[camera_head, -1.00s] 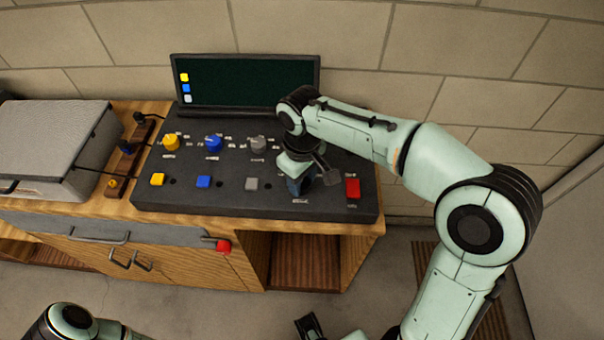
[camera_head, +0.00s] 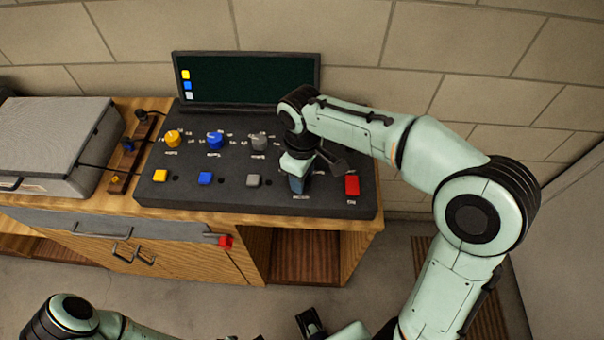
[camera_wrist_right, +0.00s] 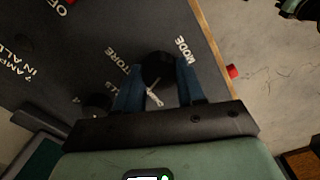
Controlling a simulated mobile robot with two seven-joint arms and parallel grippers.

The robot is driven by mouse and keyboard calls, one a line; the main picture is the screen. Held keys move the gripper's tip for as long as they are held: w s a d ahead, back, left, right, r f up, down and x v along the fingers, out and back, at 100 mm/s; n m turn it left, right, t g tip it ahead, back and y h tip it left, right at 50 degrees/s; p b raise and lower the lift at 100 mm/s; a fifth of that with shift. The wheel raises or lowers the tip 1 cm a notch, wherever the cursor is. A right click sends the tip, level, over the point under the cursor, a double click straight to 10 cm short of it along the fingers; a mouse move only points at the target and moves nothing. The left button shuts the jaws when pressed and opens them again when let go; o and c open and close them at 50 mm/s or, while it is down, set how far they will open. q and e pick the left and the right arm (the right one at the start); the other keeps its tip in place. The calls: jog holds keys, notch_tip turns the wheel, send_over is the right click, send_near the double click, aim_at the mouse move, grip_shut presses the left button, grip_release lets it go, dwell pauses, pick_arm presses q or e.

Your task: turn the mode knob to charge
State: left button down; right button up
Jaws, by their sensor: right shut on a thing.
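The mode knob (camera_wrist_right: 158,68) is a dark round knob next to the printed word MODE in the right wrist view. My right gripper (camera_wrist_right: 160,88) is shut around it, with one blue finger on each side. A pale pointer mark shows between the fingers. In the head view my right gripper (camera_head: 297,184) comes down on the front right of the dark control panel (camera_head: 225,193) and hides the knob. The word STORE is readable beside the knob. Other labels are partly covered, and I cannot read a charge label. My left gripper is not clearly visible.
A red button (camera_head: 352,185) sits just right of my right gripper. Yellow (camera_head: 173,138), blue (camera_head: 215,141) and grey (camera_head: 259,142) knobs stand to the left, with coloured buttons in front. A dark screen (camera_head: 245,78) rises behind the panel.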

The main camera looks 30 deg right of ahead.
jog(key=o, duration=1)
jog(key=shift+o, duration=0.2)
jog(key=shift+r, duration=0.1)
pick_arm(q)
jog(key=r+p, duration=0.1)
jog(key=w+r+p, duration=0.1)
jog(key=r, duration=0.1)
jog(key=shift+w+p, duration=0.15)
jog(key=shift+p, duration=0.15)
pick_arm(e)
notch_tip(320, 180, up, 13)
